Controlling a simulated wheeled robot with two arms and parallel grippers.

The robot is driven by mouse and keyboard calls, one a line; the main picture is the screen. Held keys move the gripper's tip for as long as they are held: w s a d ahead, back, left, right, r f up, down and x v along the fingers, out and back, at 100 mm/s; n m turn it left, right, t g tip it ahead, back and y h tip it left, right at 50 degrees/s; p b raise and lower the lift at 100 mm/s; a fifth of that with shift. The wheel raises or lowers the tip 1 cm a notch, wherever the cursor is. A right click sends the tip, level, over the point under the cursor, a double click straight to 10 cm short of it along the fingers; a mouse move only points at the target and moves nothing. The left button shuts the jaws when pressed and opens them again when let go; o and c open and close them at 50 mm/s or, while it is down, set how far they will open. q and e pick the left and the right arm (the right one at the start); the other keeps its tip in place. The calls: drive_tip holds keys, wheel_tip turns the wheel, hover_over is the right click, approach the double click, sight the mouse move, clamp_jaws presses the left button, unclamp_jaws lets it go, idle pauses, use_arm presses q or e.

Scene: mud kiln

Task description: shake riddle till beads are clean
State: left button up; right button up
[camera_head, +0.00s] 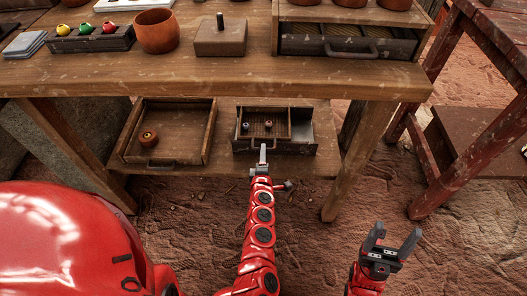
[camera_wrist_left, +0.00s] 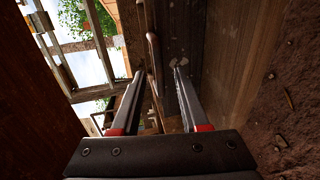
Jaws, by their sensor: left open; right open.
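On the low shelf, a small wooden-framed tray that looks like the riddle (camera_head: 287,124) sits inside a grey metal-sided box (camera_head: 303,131). Two small dark beads, one at the left (camera_head: 246,126) and one at the right (camera_head: 268,124), lie on its slatted floor. My left gripper (camera_head: 263,150) is at the front of this box, beside its handle; contact is unclear. In the left wrist view its fingers (camera_wrist_left: 158,75) are apart, with a wooden edge and a handle-like bar (camera_wrist_left: 153,52) seen between and beyond them. My right gripper (camera_head: 393,238) is open and empty over the ground.
A wooden drawer (camera_head: 207,130) with a brown round piece (camera_head: 148,138) sits left on the shelf. Table legs (camera_head: 347,165) stand right; bare ground lies in front.

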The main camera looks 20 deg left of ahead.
use_arm(q)
drive_tip(key=shift+x, duration=1.55)
drive_tip(key=shift+a, duration=0.1)
drive_tip(key=shift+c, duration=0.2)
clamp_jaws()
